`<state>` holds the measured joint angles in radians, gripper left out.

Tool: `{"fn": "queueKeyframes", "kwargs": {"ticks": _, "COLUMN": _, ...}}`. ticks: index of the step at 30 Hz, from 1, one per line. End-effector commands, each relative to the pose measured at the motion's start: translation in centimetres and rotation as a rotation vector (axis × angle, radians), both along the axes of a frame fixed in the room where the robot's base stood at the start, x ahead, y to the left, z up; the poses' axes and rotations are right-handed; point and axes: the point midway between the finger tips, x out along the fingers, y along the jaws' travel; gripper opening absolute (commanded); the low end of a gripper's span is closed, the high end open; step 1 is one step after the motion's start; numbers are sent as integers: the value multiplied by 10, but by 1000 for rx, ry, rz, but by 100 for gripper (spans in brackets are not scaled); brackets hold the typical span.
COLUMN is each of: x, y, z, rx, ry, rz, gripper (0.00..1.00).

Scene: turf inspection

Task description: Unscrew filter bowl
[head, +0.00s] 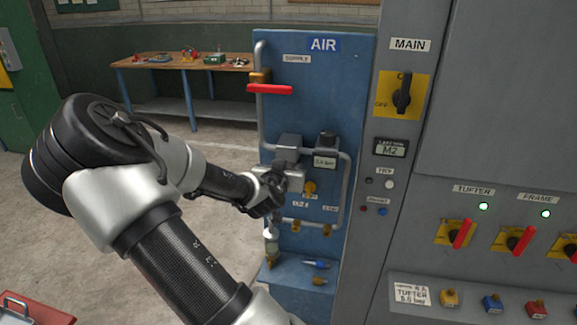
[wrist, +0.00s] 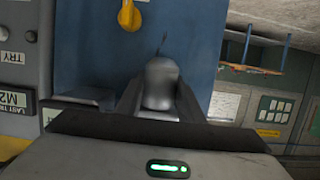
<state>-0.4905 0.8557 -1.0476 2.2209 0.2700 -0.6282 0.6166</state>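The blue air panel (head: 345,75) carries grey pipework and a grey filter and regulator unit (head: 289,172). In the wrist view, which is upside down, a smooth grey rounded body, apparently the filter bowl (wrist: 160,85), sits between my two fingers and fills the gap. My gripper (wrist: 160,98) appears closed on its sides. In the head view my gripper (head: 268,197) is at the front left of the unit, and its own wrist hides the bowl. A pale piece with a brass end (head: 272,258) shows below it; whether it belongs to the bowl is unclear.
A red supply handle (head: 270,90) lies above the unit. A blue shelf (head: 300,275) with small fittings juts out below. The grey switch cabinet (head: 480,100) stands close on the right. A workbench (head: 185,62) stands behind left, with open floor before it.

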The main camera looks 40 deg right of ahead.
Motion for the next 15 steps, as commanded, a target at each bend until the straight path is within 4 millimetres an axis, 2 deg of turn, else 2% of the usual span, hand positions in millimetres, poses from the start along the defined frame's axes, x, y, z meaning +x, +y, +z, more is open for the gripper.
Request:
{"fn": "queueKeyframes", "kwargs": {"ticks": 1, "x": 0, "y": 0, "z": 0, "rx": 0, "ry": 0, "rz": 0, "gripper": 19}}
{"fn": "queueKeyframes", "kwargs": {"ticks": 2, "x": 0, "y": 0, "z": 0, "rx": 0, "ry": 0, "rz": 0, "gripper": 14}}
{"fn": "queueKeyframes", "kwargs": {"ticks": 3, "x": 0, "y": 0, "z": 0, "rx": 0, "ry": 0, "rz": 0, "gripper": 33}}
{"fn": "queueKeyframes", "kwargs": {"ticks": 7, "x": 0, "y": 0, "z": 0, "rx": 0, "ry": 0, "rz": 0, "gripper": 11}}
{"fn": "queueKeyframes", "kwargs": {"ticks": 11, "x": 1, "y": 0, "z": 1, "rx": -3, "ry": 2, "rz": -20, "gripper": 9}}
{"fn": "queueKeyframes", "kwargs": {"ticks": 15, "x": 3, "y": 3, "z": 2, "rx": -5, "ry": 2, "rz": -120, "gripper": 9}}
